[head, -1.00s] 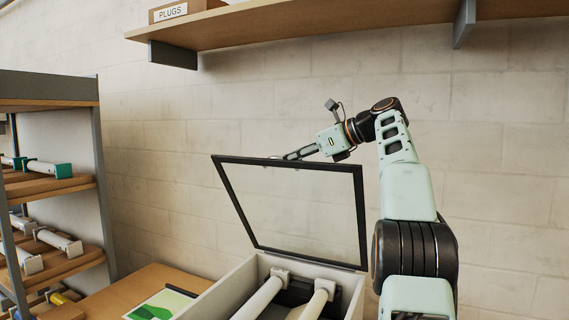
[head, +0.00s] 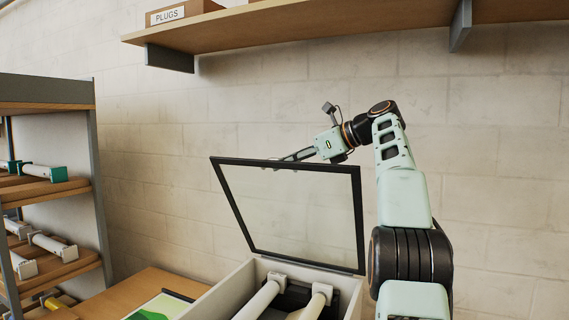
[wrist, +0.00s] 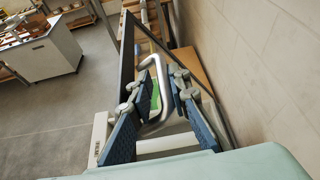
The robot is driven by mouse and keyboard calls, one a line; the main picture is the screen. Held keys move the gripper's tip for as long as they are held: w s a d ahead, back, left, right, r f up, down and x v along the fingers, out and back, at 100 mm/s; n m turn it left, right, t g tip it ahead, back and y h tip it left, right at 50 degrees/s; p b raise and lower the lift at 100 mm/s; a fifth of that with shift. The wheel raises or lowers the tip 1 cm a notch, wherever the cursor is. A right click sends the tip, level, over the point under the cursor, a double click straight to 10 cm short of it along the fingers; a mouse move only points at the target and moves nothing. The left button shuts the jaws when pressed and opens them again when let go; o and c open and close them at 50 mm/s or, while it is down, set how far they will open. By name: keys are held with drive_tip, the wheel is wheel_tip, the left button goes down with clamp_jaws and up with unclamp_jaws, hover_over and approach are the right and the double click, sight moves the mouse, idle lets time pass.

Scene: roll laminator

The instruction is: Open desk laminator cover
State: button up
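The laminator cover (head: 288,208), a clear panel in a black frame, stands raised and tilted above the light-coloured laminator body (head: 222,296). Its hinged edge is along the back of the body. My gripper (head: 288,157) is at the cover's top edge, partly hidden behind the frame. In the wrist view, my gripper's (wrist: 157,100) two blue-padded fingers are spread apart, with a pale looped handle (wrist: 159,66) showing between them. The black cover frame (wrist: 126,60) runs beside the fingers. I cannot tell whether the fingers touch the handle.
Pale rollers (head: 258,300) lie inside the body. A green-printed sheet (head: 158,307) lies on the wooden table (head: 155,284). A rack (head: 50,188) with rolls stands at left. A wall shelf (head: 300,25) with a box marked PLUGS hangs above; a block wall is close behind my arm.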

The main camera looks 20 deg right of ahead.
drive_tip(key=v, duration=0.5)
drive_tip(key=shift+s+d, duration=0.2)
drive_tip(key=shift+d, duration=0.05)
hover_over(347, 186)
drive_tip(key=w, duration=0.1)
drive_tip(key=shift+d, duration=0.35)
drive_tip(key=shift+r, duration=0.1)
